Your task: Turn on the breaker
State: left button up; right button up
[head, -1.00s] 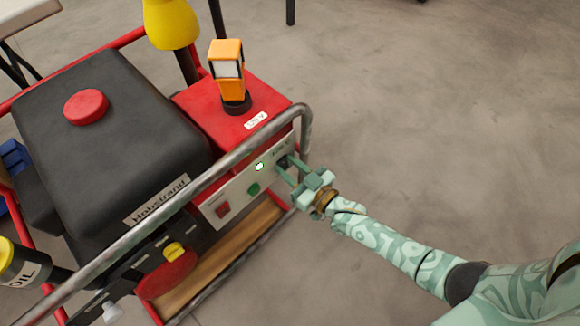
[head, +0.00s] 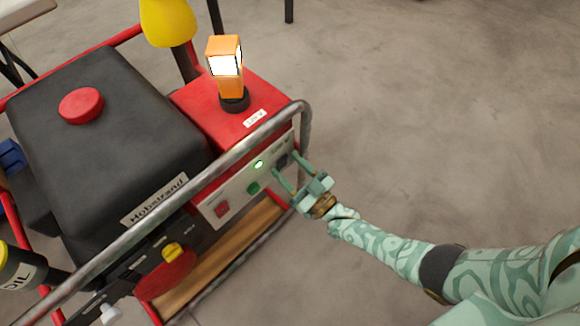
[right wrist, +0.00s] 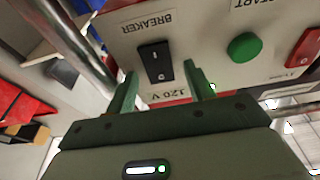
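The breaker (head: 282,161) is a black rocker switch on the pale control panel of the red generator. In the right wrist view the breaker (right wrist: 156,62), labelled BREAKER, sits between my fingertips. My right gripper (head: 286,165) is open and empty in front of the panel, with one finger to each side of the switch. In the right wrist view the open right gripper (right wrist: 161,78) shows a gap between each finger and the switch. The orange work lamp (head: 225,64) on top of the generator glows bright white. My left gripper is not in view.
A green START button (right wrist: 245,47) and a red switch (right wrist: 303,48) share the panel. A small green light (head: 259,165) glows. A grey metal rail (head: 208,182) runs along the generator above the panel. The floor to the right (head: 430,130) is clear.

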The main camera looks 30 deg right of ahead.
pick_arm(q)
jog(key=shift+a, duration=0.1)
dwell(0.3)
pick_arm(e)
jog(key=shift+s+d, duration=0.1)
jog(key=shift+s, duration=0.1)
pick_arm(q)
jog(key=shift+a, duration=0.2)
pick_arm(e)
jog(key=v, duration=1.6)
pick_arm(q)
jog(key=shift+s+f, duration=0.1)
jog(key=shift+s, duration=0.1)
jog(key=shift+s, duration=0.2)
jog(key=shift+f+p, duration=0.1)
jog(key=shift+p, duration=0.2)
